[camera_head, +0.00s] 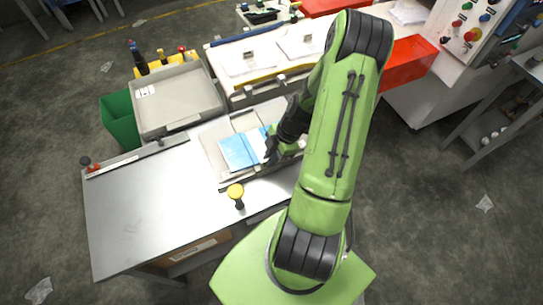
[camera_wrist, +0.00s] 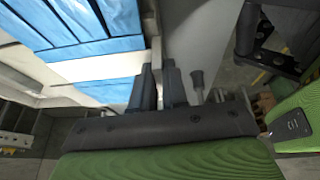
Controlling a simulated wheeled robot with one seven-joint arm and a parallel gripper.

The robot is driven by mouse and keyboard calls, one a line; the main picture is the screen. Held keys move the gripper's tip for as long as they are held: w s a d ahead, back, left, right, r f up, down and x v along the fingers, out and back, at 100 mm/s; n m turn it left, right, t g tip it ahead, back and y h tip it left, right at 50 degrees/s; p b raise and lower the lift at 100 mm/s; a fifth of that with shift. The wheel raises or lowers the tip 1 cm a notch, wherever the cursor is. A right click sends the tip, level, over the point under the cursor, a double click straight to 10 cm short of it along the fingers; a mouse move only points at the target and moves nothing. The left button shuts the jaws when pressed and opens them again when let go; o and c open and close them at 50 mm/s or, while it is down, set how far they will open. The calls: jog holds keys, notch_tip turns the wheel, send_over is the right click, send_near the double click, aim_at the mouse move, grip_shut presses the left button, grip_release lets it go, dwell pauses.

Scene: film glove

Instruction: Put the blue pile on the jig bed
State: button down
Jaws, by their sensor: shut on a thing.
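A blue pile (camera_head: 236,153) of flat sheets, with a white part at its right, shows over a pale, low-rimmed bed (camera_head: 209,151) on the metal table. I cannot tell whether this is the jig bed, or whether the pile rests on it or is just above it. My gripper (camera_head: 273,148) is at the right edge of the pile. In the wrist view the blue and white sheets (camera_wrist: 100,47) extend left from my gripper (camera_wrist: 160,85), whose narrow fingers are close together.
A grey tray (camera_head: 180,97) and a green bin (camera_head: 119,121) stand behind the table. A long fixture (camera_head: 256,88) with white sheets is at the back. A yellow-topped knob (camera_head: 235,191) stands at the front edge. The table's left side (camera_head: 135,215) is clear.

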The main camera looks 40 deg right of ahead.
jog(key=c, duration=1.1)
grip_release()
jog(key=shift+r, duration=0.1)
jog(key=p+v, duration=0.2)
jog(key=v, duration=1.3)
jog(key=shift+s+d+r, duration=0.1)
jog(key=shift+s+r, duration=0.05)
jog(key=shift+r, duration=0.15)
